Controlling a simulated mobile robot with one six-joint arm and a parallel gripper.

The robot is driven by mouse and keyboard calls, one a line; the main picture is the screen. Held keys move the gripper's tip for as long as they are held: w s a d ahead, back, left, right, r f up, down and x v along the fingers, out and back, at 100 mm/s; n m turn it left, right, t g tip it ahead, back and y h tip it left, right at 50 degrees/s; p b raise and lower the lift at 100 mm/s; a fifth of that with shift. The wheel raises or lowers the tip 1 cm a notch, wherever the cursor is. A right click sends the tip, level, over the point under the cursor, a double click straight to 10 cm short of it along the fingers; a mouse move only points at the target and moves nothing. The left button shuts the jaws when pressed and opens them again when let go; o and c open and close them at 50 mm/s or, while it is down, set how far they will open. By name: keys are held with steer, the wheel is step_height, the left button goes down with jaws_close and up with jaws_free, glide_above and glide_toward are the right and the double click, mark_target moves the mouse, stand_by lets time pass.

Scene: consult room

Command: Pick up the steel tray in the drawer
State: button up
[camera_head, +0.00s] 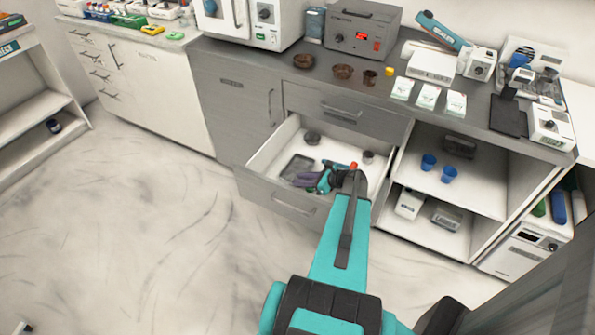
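The drawer (277,199) under the counter is pulled open. A dark grey rectangular tray (297,167), likely the steel tray, lies flat in its left part. My teal arm reaches in from below, and its end with my gripper (332,178) is over the drawer, to the right of the tray. The arm's end and a purple and teal shape overlap there, so I cannot make out the fingers or whether they are open. The tray's right end is close to that shape; I cannot tell if they touch.
A dark round item (312,137) lies at the drawer's back, and a small grey cup (368,157) stands at its right. An open shelf with blue cups (428,162) is to the right. The counter (300,80) above holds instruments. The floor (150,210) at left is clear.

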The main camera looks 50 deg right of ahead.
stand_by(0.3)
steer(key=shift+f+p+x, duration=0.2)
steer(key=shift+p+x, duration=0.65)
steer(key=shift+x, duration=1.8)
steer(key=shift+s, duration=0.15)
jaws_close()
